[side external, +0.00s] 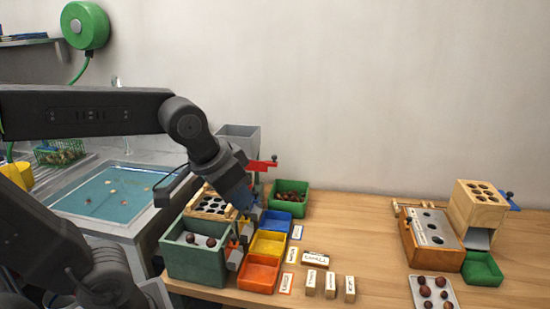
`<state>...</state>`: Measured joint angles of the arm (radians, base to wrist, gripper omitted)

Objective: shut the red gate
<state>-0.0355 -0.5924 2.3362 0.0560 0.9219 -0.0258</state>
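The red gate (262,165) is a flat red piece with a dark knob, sticking out to the right beside the grey hopper (240,138) at the back of the sorting station. My gripper (254,212) points down and to the right, in front of and below the red gate, apart from it in the picture. It is close to the blue bin's left side. My wrist covers part of the hopper's front and the station.
A blue bin (289,226), yellow bin (268,255) and orange bin (258,284) line the station's right side. A green bin (304,207) holding chestnuts stands behind them. A large green box (195,268) is at front left. Bare table lies right of the label blocks (330,285).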

